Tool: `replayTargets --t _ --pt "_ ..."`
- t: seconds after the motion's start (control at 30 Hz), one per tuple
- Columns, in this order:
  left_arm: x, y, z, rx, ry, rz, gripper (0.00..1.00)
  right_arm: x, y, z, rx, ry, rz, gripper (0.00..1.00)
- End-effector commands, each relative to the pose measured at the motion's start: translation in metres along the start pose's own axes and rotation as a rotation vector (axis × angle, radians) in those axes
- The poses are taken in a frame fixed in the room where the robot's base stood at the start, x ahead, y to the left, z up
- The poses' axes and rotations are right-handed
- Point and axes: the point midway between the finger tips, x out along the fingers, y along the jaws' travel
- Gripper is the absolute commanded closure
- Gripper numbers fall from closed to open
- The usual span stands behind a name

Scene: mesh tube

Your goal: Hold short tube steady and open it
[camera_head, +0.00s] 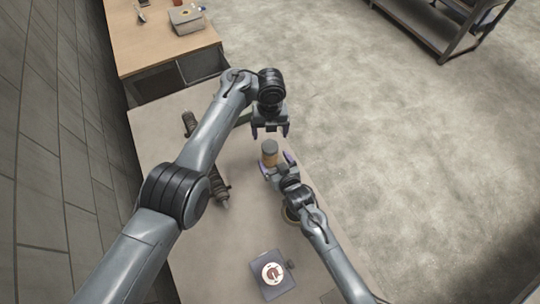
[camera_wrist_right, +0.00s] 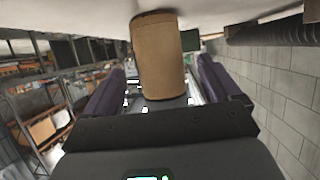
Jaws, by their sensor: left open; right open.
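The short tube (camera_head: 269,155) stands on the table, tan-brown with a greyish top end in the head view. In the right wrist view the tube (camera_wrist_right: 160,60) is a tan cylinder with a dark end, between the two purple fingers but with gaps at both sides. My right gripper (camera_head: 277,165) is open around the tube from the lower right, its fingers either side of it. My left gripper (camera_head: 270,131) is open and empty, just above the tube in the picture and apart from it.
A dark ribbed object (camera_head: 218,187) lies on the table (camera_head: 200,255) behind my left arm, and another dark piece (camera_head: 190,123) lies farther back. A wooden desk (camera_head: 150,45) stands at the back left.

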Motion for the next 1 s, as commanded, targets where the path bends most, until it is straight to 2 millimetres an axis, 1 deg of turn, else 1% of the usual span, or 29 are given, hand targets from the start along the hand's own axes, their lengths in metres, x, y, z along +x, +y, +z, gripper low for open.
replayTargets --t 0.03,0.1,0.3,0.7,0.77,1.0 --pt "0.0 0.0 0.0 0.0 0.0 0.0 0.14 0.007 0.0 -0.001 0.0 0.001 0.0 0.1" --pt "0.0 0.0 0.0 0.0 0.0 0.0 0.14 0.014 0.0 -0.001 0.0 0.001 0.0 0.1" --pt "0.0 0.0 0.0 0.0 0.0 0.0 0.14 0.027 0.0 -0.001 0.0 0.001 0.0 0.1" --pt "0.0 0.0 0.0 0.0 0.0 0.0 0.14 0.03 0.0 0.0 0.0 0.0 0.0 0.1" --pt "0.0 0.0 0.0 0.0 0.0 0.0 0.14 0.03 0.0 0.0 0.0 0.0 0.0 0.18" --pt "0.0 0.0 0.0 -0.001 0.0 0.0 0.14 0.03 0.0 0.0 0.0 0.0 0.0 0.54"
